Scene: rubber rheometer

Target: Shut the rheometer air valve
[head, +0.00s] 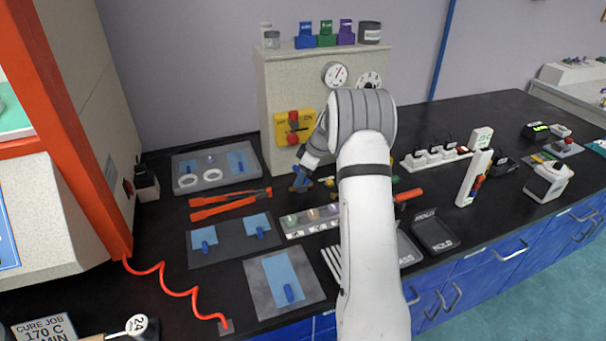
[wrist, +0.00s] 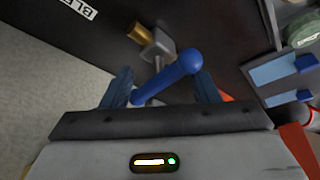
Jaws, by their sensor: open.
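The air valve shows in the wrist view as a blue lever (wrist: 172,78) with a round end, on a grey body (wrist: 158,46) with a brass fitting (wrist: 138,32). My gripper (wrist: 163,88) is open, with one blue-grey finger on each side of the lever. The lever lies slantwise between the fingers; I cannot tell whether either finger touches it. In the head view my gripper (head: 301,177) is low in front of the grey rheometer cabinet (head: 285,80), and my arm hides much of the valve area.
A yellow plate with a red switch (head: 294,127) and two gauges (head: 336,74) are on the cabinet. Orange-handled tongs (head: 230,202), a grey tray (head: 215,186) and mats with blue pieces lie left. A power strip (head: 436,158) stands right.

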